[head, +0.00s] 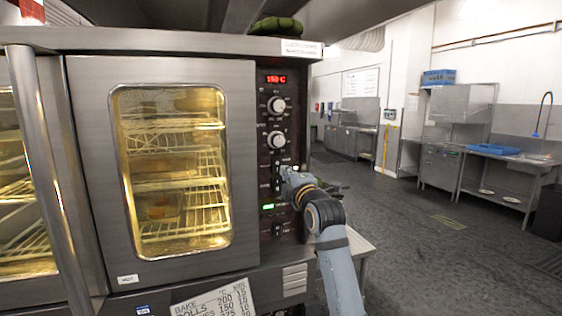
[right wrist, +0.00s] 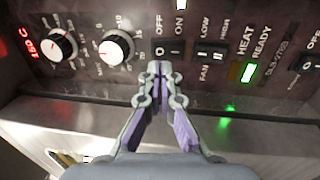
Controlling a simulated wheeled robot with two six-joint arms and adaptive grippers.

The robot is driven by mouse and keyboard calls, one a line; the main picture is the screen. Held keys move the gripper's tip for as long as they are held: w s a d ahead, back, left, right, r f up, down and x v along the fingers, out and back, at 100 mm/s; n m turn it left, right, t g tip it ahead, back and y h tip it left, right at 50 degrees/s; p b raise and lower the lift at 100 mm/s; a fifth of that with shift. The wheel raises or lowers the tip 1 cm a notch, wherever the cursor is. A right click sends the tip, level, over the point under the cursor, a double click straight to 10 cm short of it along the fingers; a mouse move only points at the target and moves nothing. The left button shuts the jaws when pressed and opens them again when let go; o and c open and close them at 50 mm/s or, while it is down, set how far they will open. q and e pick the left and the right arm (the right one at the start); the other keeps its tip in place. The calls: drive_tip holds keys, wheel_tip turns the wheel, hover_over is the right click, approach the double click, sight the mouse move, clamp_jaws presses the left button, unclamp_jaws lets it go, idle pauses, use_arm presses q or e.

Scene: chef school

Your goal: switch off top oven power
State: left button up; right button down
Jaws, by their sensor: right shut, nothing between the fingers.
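The top oven (head: 160,60) has a dark control panel on its right side, with a red display (head: 276,79) and two white knobs. The power switch (right wrist: 169,49), marked OFF and ON, sits beside the lower knob in the right wrist view. Its rocker position is too small to tell. My right gripper (right wrist: 159,68) is shut and empty, its fingertips just below the OFF end of this switch; I cannot tell whether they touch. In the head view my right gripper (head: 284,171) is at the panel, partly covering the switches. My left gripper is out of view.
A fan switch (right wrist: 209,56) and a lit green heat-ready light (right wrist: 248,72) are close by on the panel. The oven door handle (head: 43,165) stands out at the left. Open floor (head: 400,235) lies to the right, with steel counters beyond.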

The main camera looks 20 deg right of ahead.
sight(278, 163)
drive_tip(key=w, duration=0.2)
drive_tip(key=w+p, duration=0.1)
drive_tip(key=w, duration=0.1)
drive_tip(key=shift+w+r+p, duration=0.1)
drive_tip(key=shift+r+p, duration=0.2)
drive_tip(key=shift+r, duration=0.1)
drive_tip(key=shift+w+f, duration=0.15)
drive_tip(key=shift+w, duration=0.25)
drive_tip(key=shift+w+r+g+p, duration=0.3)
drive_tip(key=shift+r+p, duration=0.2)
drive_tip(key=shift+p, duration=0.7)
drive_tip(key=shift+s+f+b, duration=0.15)
drive_tip(key=shift+f+b, duration=0.2)
